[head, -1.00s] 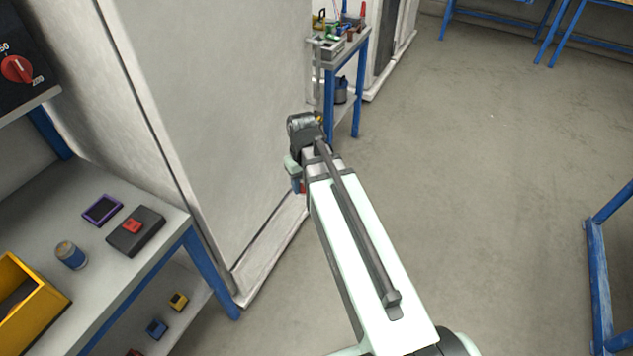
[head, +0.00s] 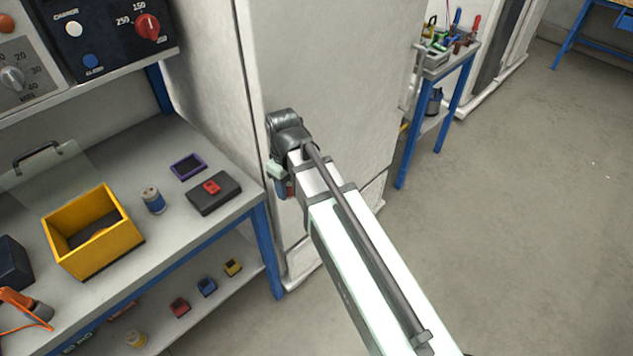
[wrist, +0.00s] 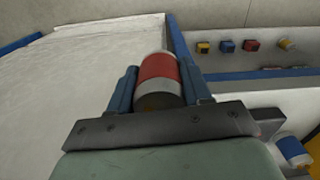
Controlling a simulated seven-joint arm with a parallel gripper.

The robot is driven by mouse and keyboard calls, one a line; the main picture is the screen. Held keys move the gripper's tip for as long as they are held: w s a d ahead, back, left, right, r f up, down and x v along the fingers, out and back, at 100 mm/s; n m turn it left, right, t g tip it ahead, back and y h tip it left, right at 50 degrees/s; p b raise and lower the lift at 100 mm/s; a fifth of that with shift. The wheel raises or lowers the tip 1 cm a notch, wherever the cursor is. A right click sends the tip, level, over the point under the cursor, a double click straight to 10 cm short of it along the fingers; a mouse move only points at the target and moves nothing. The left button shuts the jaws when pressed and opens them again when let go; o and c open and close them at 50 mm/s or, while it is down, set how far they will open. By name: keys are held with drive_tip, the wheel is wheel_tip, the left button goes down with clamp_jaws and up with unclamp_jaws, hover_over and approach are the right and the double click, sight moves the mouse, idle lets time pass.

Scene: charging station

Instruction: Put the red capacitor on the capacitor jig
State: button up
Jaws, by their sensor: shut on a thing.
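My gripper (wrist: 158,88) is shut on the red capacitor (wrist: 158,68), a short cylinder with a red band and silvery ends, held between its blue fingers in the wrist view. In the head view my gripper (head: 282,187) is small and partly hidden by my arm, in front of the pale cabinet and just right of the workbench corner. A black box with a red piece on top (head: 214,193) and a purple-framed dark square (head: 188,166) lie on the bench near that corner. I cannot tell for certain which is the capacitor jig.
The workbench (head: 160,240) also holds a blue-banded cylinder (head: 153,200) and an open yellow bin (head: 95,240). Small coloured blocks sit on its lower shelf. The pale cabinet (head: 330,80) stands close beyond my gripper. Open floor lies to the right.

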drive_tip(key=s+a+r+n, duration=0.1)
drive_tip(key=s+a+r, duration=0.35)
drive_tip(key=a, duration=0.75)
drive_tip(key=s+a+r+n, duration=0.25)
drive_tip(key=s+a, duration=0.25)
drive_tip(key=a, duration=0.7)
drive_tip(key=s+a+r+n, duration=0.1)
drive_tip(key=s+a+r, duration=0.35)
drive_tip(key=a, duration=0.75)
drive_tip(key=s+a+f, duration=0.1)
drive_tip(key=a+f, duration=0.3)
drive_tip(key=a, duration=0.7)
drive_tip(key=shift+s+a+f, duration=0.35)
drive_tip(key=shift+f, duration=0.05)
drive_tip(key=shift+f, duration=0.15)
drive_tip(key=shift+f, duration=3.1)
